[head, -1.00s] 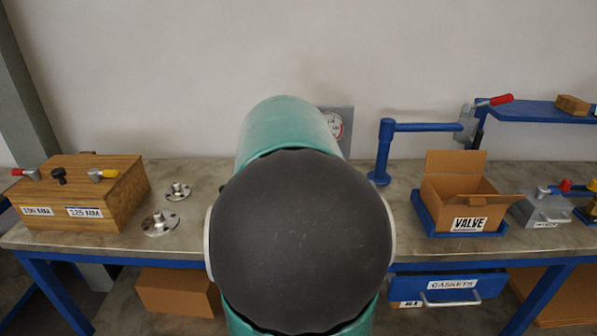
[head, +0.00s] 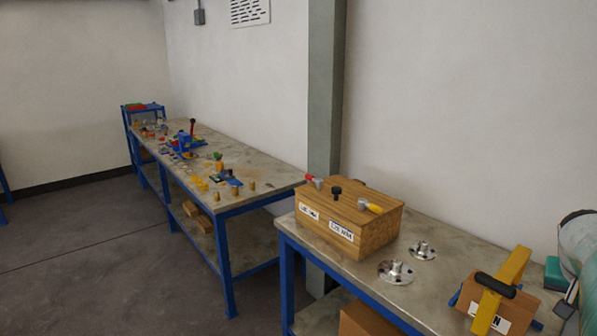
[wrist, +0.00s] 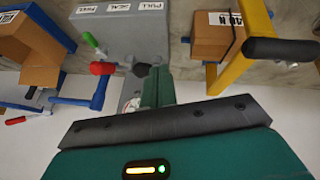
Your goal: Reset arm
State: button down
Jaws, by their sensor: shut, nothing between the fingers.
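In the wrist view my gripper (wrist: 157,85) shows as a green finger pair standing out from a dark bar, above my green wrist housing. The fingers are together and hold nothing. They point toward a grey box (wrist: 130,25) with labels, which appears upside down at the top. In the head view only part of my arm shows at the right edge, beside the wall and bench; whether the fingertips show there I cannot tell.
In the head view a wooden box (head: 348,222) with knobs, a flange (head: 397,272) and a smaller flange (head: 422,251) stand on the near bench. A yellow frame (head: 503,285) with a black grip stands right. A long bench (head: 265,172) with small parts lies left; floor is open there.

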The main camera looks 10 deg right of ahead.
jog(key=w+a+n+t+y, duration=0.2)
jog(key=w+a+n, duration=0.1)
jog(key=a, duration=1)
jog(key=w+a+n+t+y, duration=0.2)
jog(key=w+a, duration=0.2)
jog(key=a, duration=0.9)
jog(key=s+a+f+n+y, duration=0.1)
jog(key=s+a+n, duration=0.1)
jog(key=a, duration=0.7)
jog(key=s+a+f+n+y, duration=0.1)
jog(key=s+a+n, duration=0.2)
jog(key=a, duration=0.7)
jog(key=shift+s+n, duration=0.3)
jog(key=shift+s, duration=0.4)
jog(key=shift+d+f, duration=0.1)
jog(key=shift+d, duration=0.1)
